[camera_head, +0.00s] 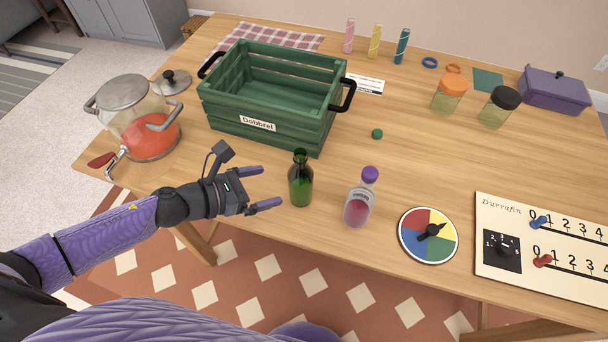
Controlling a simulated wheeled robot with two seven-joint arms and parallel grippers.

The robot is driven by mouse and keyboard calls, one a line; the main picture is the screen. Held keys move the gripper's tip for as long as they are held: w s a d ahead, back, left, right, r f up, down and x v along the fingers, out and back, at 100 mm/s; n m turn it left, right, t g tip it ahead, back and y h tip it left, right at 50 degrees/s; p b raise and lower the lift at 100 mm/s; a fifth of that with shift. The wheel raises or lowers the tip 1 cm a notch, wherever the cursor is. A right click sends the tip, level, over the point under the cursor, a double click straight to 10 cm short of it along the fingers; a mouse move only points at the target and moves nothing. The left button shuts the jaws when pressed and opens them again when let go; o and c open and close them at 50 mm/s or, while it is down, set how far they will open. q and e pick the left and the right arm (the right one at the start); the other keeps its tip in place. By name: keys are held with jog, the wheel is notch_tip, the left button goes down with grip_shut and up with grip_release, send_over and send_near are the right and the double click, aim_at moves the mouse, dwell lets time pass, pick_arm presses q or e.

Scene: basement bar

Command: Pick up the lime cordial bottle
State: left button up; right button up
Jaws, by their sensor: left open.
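A dark green glass bottle (301,183) stands upright near the table's front edge, its top uncapped. It looks like the lime cordial bottle, but I see no readable label on it. A clear bottle (358,205) with pink liquid, a label and a purple cap stands to its right. My left gripper (271,187) is open and empty, just left of the green bottle. Its two fingers point right toward the bottle, with a small gap between fingertips and glass. My right gripper is not in view.
A green crate (258,124) marked "Dobbrel" stands behind the green bottle. A colour dial (429,236) and a slider board (520,277) lie right. A small green ball (377,133) lies behind the bottles.

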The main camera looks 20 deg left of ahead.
aim_at(300, 152)
pick_arm(q)
jog(key=b+x, duration=0.1)
jog(key=x, duration=0.8)
jog(key=shift+s+d, duration=0.1)
jog(key=shift+s, duration=0.05)
jog(key=shift+f, duration=0.1)
jog(key=c, duration=1.3)
notch_tip(300, 152, up, 10)
jog(key=p, duration=0.6)
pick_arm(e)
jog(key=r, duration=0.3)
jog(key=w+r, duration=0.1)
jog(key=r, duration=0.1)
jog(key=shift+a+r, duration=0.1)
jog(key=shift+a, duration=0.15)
